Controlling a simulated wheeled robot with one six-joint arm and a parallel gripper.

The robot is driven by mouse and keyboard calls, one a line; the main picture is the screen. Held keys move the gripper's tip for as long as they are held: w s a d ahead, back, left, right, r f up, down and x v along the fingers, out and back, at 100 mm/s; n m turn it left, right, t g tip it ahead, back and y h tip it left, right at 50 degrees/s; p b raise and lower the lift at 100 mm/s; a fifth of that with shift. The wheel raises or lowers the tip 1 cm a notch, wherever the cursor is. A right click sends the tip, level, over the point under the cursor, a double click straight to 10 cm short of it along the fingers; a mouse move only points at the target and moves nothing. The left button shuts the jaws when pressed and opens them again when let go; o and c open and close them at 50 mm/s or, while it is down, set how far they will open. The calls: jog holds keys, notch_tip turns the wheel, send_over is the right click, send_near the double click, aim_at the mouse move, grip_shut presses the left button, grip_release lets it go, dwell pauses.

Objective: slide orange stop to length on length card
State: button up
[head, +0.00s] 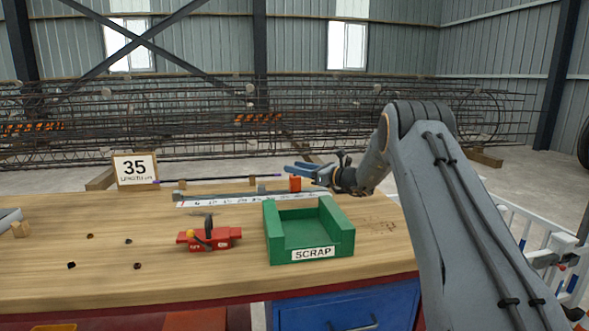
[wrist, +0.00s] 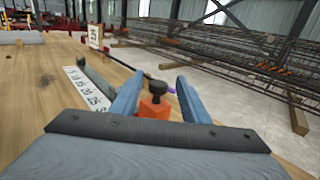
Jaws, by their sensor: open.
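The orange stop (head: 295,184) sits toward the right end of the white ruler strip (head: 225,200) at the back of the bench. In the wrist view the orange stop (wrist: 155,107) has a dark round knob on top and shows between my blue fingers. My gripper (head: 296,168) is open, just above and at the stop; contact cannot be told. In the wrist view my gripper (wrist: 153,85) has a finger on each side of the knob.
A green scrap tray (head: 342,228) stands in front of the ruler. A red tool with a lever (head: 209,237) lies to its left. A thin dark bar (head: 220,180) lies behind the ruler. Rebar cages (head: 200,115) stand beyond the bench. The left front of the bench is mostly clear.

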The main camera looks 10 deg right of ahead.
jog(key=shift+w+a, duration=0.35)
jog(key=shift+a, duration=0.1)
jog(key=shift+c, duration=0.5)
grip_shut()
jog(key=shift+a, duration=1.3)
jog(key=shift+o, duration=0.5)
grip_release()
jog(key=shift+v, duration=3.95)
